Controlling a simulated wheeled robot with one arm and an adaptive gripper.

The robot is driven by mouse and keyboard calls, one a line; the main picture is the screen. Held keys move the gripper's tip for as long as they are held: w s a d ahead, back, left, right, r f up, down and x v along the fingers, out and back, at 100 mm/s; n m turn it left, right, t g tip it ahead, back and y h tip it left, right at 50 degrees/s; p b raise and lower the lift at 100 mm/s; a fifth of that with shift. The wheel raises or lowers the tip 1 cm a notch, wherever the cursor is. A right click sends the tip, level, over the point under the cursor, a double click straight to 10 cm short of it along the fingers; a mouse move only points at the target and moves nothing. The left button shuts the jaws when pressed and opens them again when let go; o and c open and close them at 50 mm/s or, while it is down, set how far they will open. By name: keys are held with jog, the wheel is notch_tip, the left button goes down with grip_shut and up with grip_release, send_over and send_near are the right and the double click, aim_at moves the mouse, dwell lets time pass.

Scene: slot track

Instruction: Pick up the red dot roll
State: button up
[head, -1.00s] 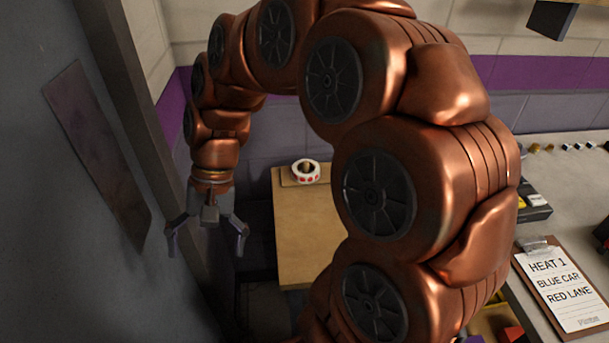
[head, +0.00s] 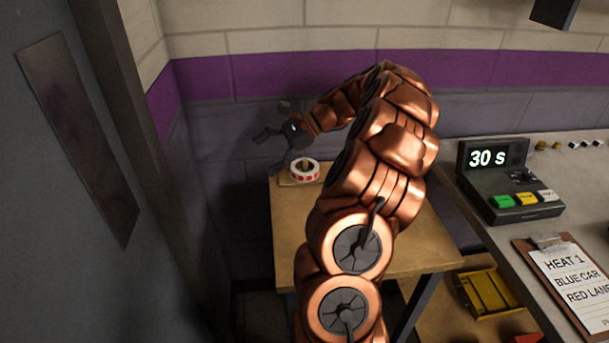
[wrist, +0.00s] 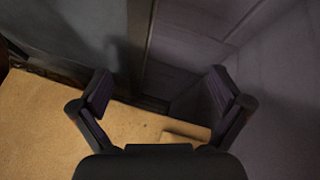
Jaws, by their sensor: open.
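The red dot roll (head: 304,171) is a white ring with red dots. It lies flat around a short peg on a small wooden base, near the back left corner of the wooden table (head: 285,225). My gripper (head: 268,153) is open and empty, just left of and above the roll in the head view. Its fingers point left, away from the roll. In the wrist view the open fingers (wrist: 165,95) frame the tabletop edge and the wall. Part of a small wooden piece shows between them, and the roll is not visible there.
The purple-striped wall (head: 250,75) stands close behind the table, and a grey door-like panel (head: 60,200) is at the left. At the right, a counter holds a timer box (head: 495,180) and a clipboard (head: 570,275). A yellow tray (head: 490,293) sits lower down.

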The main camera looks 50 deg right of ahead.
aim_at(305, 166)
jog(key=s+d+f+m+t, duration=0.1)
jog(key=s+d+f+m, duration=0.1)
jog(key=d, duration=0.4)
jog(key=s+d+f+m+t+h+b, duration=0.1)
jog(key=s+d+f+m+t, duration=0.1)
jog(key=d, duration=0.4)
jog(key=s+d+f+m+t+h+b, duration=0.1)
jog(key=s+d+f+m, duration=0.1)
jog(key=d, duration=0.4)
notch_tip(305, 166, down, 2)
jog(key=shift+d+f+m, duration=0.15)
jog(key=shift+f+m, duration=0.1)
jog(key=shift+m, duration=0.35)
jog(key=shift+t, duration=0.3)
jog(key=shift+x, duration=3.8)
jog(key=shift+d+f, duration=0.15)
jog(key=shift+c, duration=0.3)
jog(key=c, duration=1)
jog(key=shift+o, duration=0.2)
notch_tip(305, 166, up, 10)
